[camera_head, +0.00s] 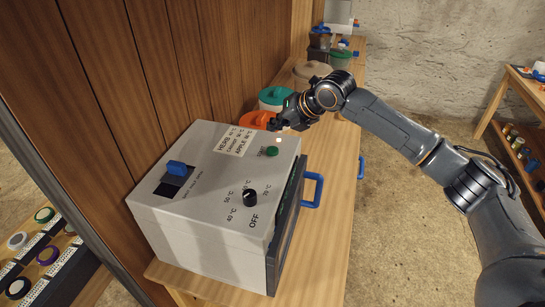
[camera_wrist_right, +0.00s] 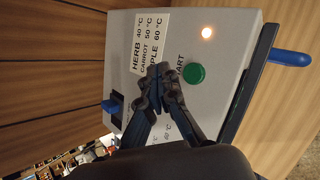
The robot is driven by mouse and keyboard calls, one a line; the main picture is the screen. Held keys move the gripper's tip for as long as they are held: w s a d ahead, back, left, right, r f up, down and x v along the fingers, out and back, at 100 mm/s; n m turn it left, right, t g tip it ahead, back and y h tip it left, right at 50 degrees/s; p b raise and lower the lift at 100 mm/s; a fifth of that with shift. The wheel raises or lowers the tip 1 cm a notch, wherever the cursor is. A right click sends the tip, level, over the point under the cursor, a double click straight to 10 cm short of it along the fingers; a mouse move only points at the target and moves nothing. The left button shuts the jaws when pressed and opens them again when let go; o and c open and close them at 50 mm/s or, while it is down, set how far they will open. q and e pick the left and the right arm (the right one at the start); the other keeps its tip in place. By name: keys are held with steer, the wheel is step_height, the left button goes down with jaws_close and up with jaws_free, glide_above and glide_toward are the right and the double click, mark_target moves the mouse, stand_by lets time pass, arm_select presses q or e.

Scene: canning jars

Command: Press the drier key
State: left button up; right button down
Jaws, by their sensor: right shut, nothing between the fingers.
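The drier is a light grey box (camera_head: 200,235) on the wooden table. Its green round START key (camera_head: 272,151) is on the top panel near the far edge; it also shows in the right wrist view (camera_wrist_right: 194,73). A small lamp (camera_head: 278,140) beside the key glows, clearly lit in the wrist view (camera_wrist_right: 207,33). My right gripper (camera_head: 275,125) is shut and empty, above the drier's far edge just beyond the key. In the wrist view its closed fingertips (camera_wrist_right: 158,73) appear left of the key, apart from it. My left gripper is out of view.
The panel carries a black knob (camera_head: 250,198), a blue slider (camera_head: 177,168) and a temperature label (camera_head: 235,141). A blue door handle (camera_head: 312,190) sticks out on the right. Lidded pots, including a green-lidded one (camera_head: 273,97), stand behind. A wooden wall borders the left.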

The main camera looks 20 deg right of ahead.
mark_target(269, 147)
step_height(269, 147, down, 2)
steer(key=shift+f+b, duration=0.1)
steer(key=shift+b, duration=0.5)
steer(key=shift+f, duration=0.4)
steer(key=shift+w+f+b, duration=0.1)
steer(key=shift+f+b, duration=0.3)
steer(key=shift+f, duration=0.5)
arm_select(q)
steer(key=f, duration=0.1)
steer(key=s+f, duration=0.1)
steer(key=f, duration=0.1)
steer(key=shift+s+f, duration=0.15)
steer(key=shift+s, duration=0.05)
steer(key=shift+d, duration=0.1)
arm_select(e)
steer(key=shift+f, duration=0.4)
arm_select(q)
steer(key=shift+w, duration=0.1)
arm_select(e)
steer(key=shift+f, duration=0.5)
